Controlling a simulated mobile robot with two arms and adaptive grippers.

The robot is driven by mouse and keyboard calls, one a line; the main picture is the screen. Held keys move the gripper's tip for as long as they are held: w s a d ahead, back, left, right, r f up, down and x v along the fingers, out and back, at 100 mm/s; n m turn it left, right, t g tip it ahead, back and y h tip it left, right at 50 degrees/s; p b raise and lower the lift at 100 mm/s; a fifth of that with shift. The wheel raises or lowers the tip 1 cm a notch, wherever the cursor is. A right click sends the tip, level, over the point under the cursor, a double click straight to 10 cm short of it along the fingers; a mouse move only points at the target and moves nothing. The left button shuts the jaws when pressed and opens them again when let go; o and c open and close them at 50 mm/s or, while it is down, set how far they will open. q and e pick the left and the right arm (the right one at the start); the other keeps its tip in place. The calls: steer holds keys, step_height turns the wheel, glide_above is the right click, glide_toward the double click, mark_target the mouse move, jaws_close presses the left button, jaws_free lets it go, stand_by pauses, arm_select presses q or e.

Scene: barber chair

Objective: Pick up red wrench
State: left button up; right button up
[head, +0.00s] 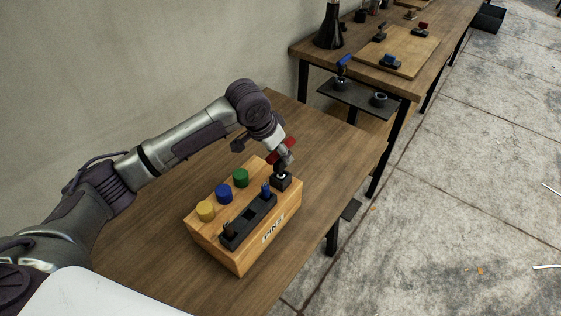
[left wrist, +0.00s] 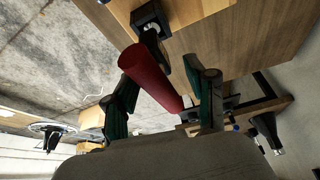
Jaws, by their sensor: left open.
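The red wrench shows in the head view as a red handle (head: 289,144) by my left gripper, above a silver piece and a black holder (head: 281,181) at the far right corner of a wooden box. In the left wrist view the red handle (left wrist: 148,72) is a tilted cylinder between the two fingers of my left gripper (left wrist: 165,85). The fingers are open, with a gap visible beside the handle. Its upper end lies near a silver part and the black holder (left wrist: 150,18). My right gripper is not in view.
The wooden box (head: 240,255) stands on a brown table (head: 155,215) and carries yellow (head: 205,211), blue (head: 224,193) and green (head: 240,177) knobs and a black strip (head: 249,220). Another table (head: 450,25) with a board and tools stands behind. Open floor lies right.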

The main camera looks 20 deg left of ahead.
arm_select(q)
steer(key=p+x, duration=0.1)
steer(key=x, duration=0.3)
steer(key=shift+w+d+f, duration=0.1)
steer(key=shift+w+f, duration=0.05)
jaws_close()
